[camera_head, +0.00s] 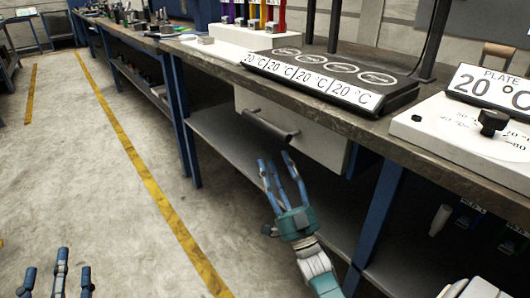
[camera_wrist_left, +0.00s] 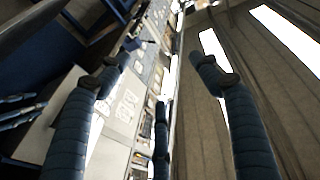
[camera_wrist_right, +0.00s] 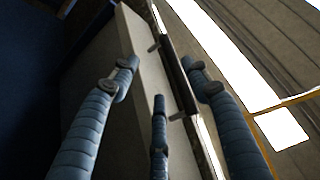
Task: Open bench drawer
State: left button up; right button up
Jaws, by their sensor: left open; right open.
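The bench drawer (camera_head: 325,145) has a pale front and sits under the dark bench top. It looks shut. Its dark bar handle (camera_head: 270,127) stands off the front on short posts. My right gripper (camera_head: 276,162) is open and empty, just below and in front of the handle in the head view. In the right wrist view the handle (camera_wrist_right: 182,82) shows between the spread fingers, and the drawer front (camera_wrist_right: 135,85) lies behind it. I cannot tell any contact. My left gripper (camera_head: 58,262) is open and empty over the floor at the lower left, far from the drawer.
The bench top (camera_head: 345,112) carries a black plate with "20 °C" labels (camera_head: 330,80) and a white plate device (camera_head: 465,130) at right. A lower shelf (camera_head: 230,145) and blue legs (camera_head: 375,215) stand beneath. The floor (camera_head: 100,180) to the left is clear, with a yellow line.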

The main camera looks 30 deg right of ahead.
aim_at(265, 123)
jog(key=shift+t, duration=0.6)
jog(key=w+r, duration=0.1)
jog(key=r, duration=0.2)
jog(key=w+r+b, duration=0.1)
jog(key=w+r, duration=0.1)
jog(key=w+d+r, duration=0.1)
jog(key=w+r, duration=0.1)
jog(key=r, duration=0.1)
jog(key=shift+w+r, duration=0.1)
jog(key=shift+r, duration=0.25)
pick_arm(q)
jog(key=s+r+t+h, duration=0.1)
jog(key=s+r+t, duration=0.2)
jog(key=r, duration=0.5)
jog(key=shift+s+a+t+b, duration=0.2)
jog(key=shift+s+t+b, duration=0.1)
jog(key=shift+s, duration=0.15)
pick_arm(e)
jog(key=shift+w+r, duration=0.5)
jog(key=shift+w, duration=0.05)
pick_arm(q)
jog(key=shift+f, duration=0.1)
pick_arm(e)
grip_shut()
